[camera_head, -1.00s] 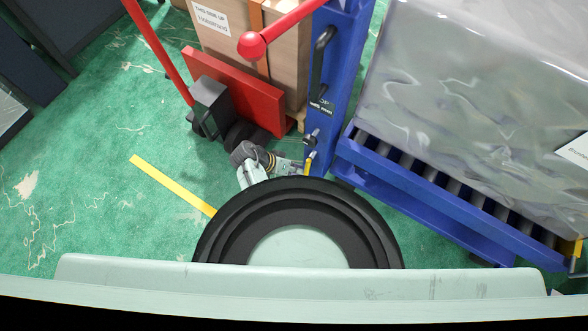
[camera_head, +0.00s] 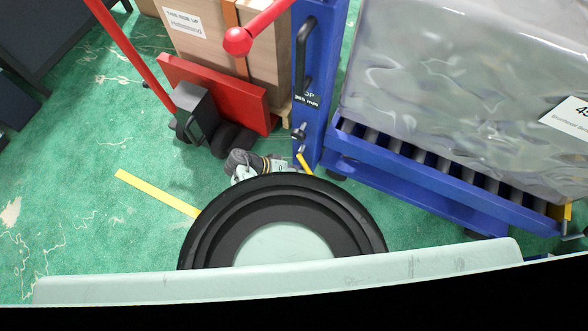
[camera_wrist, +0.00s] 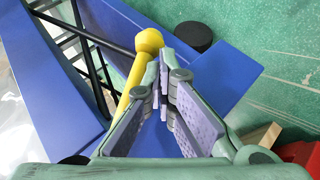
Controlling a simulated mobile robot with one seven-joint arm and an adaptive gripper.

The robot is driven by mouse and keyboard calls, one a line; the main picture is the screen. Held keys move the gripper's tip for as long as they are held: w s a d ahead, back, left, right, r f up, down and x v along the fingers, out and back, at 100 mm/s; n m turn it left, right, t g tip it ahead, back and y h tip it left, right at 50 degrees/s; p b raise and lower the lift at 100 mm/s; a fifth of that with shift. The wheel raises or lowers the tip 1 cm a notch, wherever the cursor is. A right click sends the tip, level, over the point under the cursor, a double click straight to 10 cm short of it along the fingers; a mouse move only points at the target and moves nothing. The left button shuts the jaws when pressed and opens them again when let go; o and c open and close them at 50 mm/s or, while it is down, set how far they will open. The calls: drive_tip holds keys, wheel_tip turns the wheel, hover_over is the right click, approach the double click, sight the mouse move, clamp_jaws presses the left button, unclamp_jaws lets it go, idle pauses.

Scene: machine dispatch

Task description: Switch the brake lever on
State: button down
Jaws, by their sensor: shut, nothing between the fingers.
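A yellow lever with a round knob (camera_wrist: 149,41) shows in the wrist view, against blue metal framing. It runs down and left beside my gripper (camera_wrist: 167,80), whose grey-padded fingers are shut with nothing between them. The lever lies just left of the left finger; whether they touch is unclear. In the head view a short yellow bar (camera_head: 304,164), probably this lever, shows low by the blue post. My wrist is beside it, mostly hidden behind my dark round body part. A red lever with a ball end (camera_head: 237,41) stands higher by the post.
A blue roller conveyor (camera_head: 420,189) carries a plastic-wrapped load (camera_head: 440,90) at right. Green floor with a yellow stripe (camera_head: 157,193) is open at left.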

drive_tip(key=shift+s+d+r+p, duration=0.25)
drive_tip(key=shift+s+d+p, duration=0.05)
drive_tip(key=shift+d, duration=0.2)
drive_tip(key=shift+s+d+r+p, duration=0.2)
drive_tip(key=shift+s+d+p, duration=0.05)
drive_tip(key=shift+d, duration=0.35)
drive_tip(key=shift+r, duration=0.1)
idle(1.0)
drive_tip(key=w+v, duration=0.1)
drive_tip(key=v, duration=1.1)
drive_tip(key=shift+s, duration=0.5)
